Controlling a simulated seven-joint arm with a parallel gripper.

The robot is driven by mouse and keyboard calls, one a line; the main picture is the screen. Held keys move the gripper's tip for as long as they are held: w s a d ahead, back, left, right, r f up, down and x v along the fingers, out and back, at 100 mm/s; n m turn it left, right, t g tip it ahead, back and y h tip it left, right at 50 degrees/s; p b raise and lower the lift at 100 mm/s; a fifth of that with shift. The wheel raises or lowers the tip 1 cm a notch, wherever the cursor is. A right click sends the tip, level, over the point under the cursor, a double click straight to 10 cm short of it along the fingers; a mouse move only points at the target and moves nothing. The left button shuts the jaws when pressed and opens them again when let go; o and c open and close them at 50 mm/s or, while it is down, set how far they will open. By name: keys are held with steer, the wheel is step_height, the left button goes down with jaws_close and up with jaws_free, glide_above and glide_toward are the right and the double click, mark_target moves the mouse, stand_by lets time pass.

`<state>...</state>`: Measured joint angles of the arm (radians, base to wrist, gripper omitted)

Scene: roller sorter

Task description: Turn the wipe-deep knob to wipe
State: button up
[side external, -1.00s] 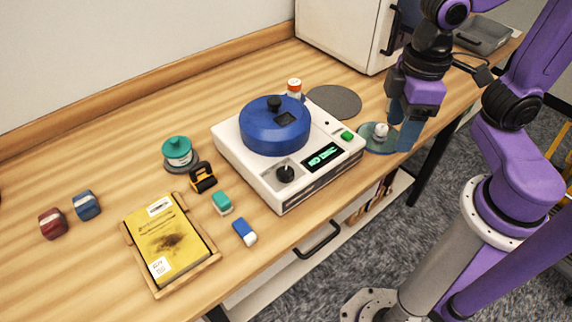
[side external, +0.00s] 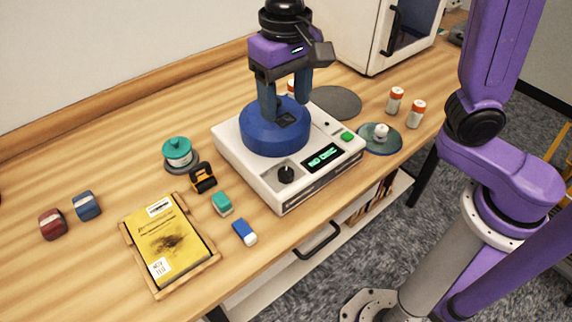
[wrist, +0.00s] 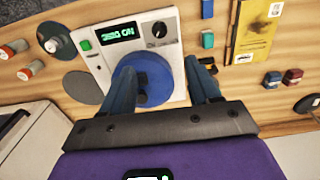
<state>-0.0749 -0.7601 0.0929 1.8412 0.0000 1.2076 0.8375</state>
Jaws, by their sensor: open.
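The black knob (side external: 286,175) sits on the front panel of the white machine (side external: 238,150), left of its green-lit display (side external: 322,158). In the wrist view the knob (wrist: 159,29) is unobstructed, but its labels and exact setting are too small to read. My gripper (side external: 286,108) is open and points down over the round blue lid (side external: 262,140), behind the knob. In the wrist view the fingers flank the blue lid (wrist: 150,78). Nothing touches the knob.
A green button (side external: 347,137) is right of the display. A teal spool (side external: 177,150), black-and-yellow clip (side external: 203,177), teal eraser (side external: 221,203) and blue eraser (side external: 244,232) lie left. A white cabinet (side external: 350,30) stands behind.

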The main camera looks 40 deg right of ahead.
mark_target(286, 171)
step_height(286, 171, down, 17)
stand_by(0.5)
steer(key=c, duration=1)
